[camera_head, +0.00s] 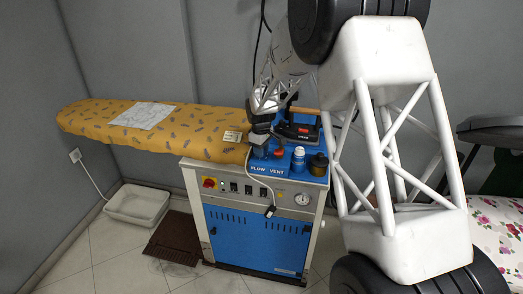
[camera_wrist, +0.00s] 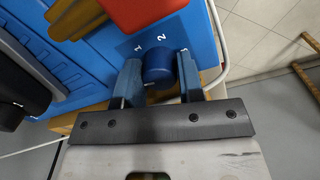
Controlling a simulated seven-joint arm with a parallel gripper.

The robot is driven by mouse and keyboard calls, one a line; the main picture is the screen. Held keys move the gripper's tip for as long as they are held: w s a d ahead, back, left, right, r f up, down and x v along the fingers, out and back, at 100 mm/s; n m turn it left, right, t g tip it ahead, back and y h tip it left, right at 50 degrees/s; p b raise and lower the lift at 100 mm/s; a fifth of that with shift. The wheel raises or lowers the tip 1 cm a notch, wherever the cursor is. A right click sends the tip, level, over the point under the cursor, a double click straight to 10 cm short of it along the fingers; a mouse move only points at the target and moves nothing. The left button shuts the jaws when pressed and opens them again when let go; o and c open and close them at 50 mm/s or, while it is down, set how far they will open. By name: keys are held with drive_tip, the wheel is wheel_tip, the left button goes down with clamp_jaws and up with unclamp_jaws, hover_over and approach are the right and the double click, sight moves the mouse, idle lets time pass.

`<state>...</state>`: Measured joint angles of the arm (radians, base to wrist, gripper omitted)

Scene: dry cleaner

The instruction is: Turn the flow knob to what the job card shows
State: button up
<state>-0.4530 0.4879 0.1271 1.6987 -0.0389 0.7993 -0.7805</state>
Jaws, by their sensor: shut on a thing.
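My gripper (camera_head: 259,138) is at the front left of the blue top panel of the steam unit, above the label FLOW (camera_head: 258,167). In the wrist view its two fingers stand on either side of a dark blue knob (camera_wrist: 158,69) and are shut on it. In the head view the gripper hides the knob. A small card (camera_head: 232,136) lies at the board's right end; its content is too small to read.
A red knob (camera_head: 278,152) is beside my gripper, above VENT. A blue-and-white bottle (camera_head: 298,156), a dark jar (camera_head: 318,165) and an iron (camera_head: 298,130) stand close by. A printed white sheet (camera_head: 145,115) lies on the yellow ironing board (camera_head: 85,116).

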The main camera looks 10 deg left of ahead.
drive_tip(key=m, duration=0.5)
drive_tip(key=shift+m, duration=0.4)
drive_tip(key=m, duration=0.4)
drive_tip(key=shift+a+r+m, duration=0.1)
drive_tip(key=shift+m, duration=0.2)
drive_tip(key=o, duration=0.9)
drive_tip(key=shift+s+a+r, duration=0.1)
drive_tip(key=shift+r, duration=3.75)
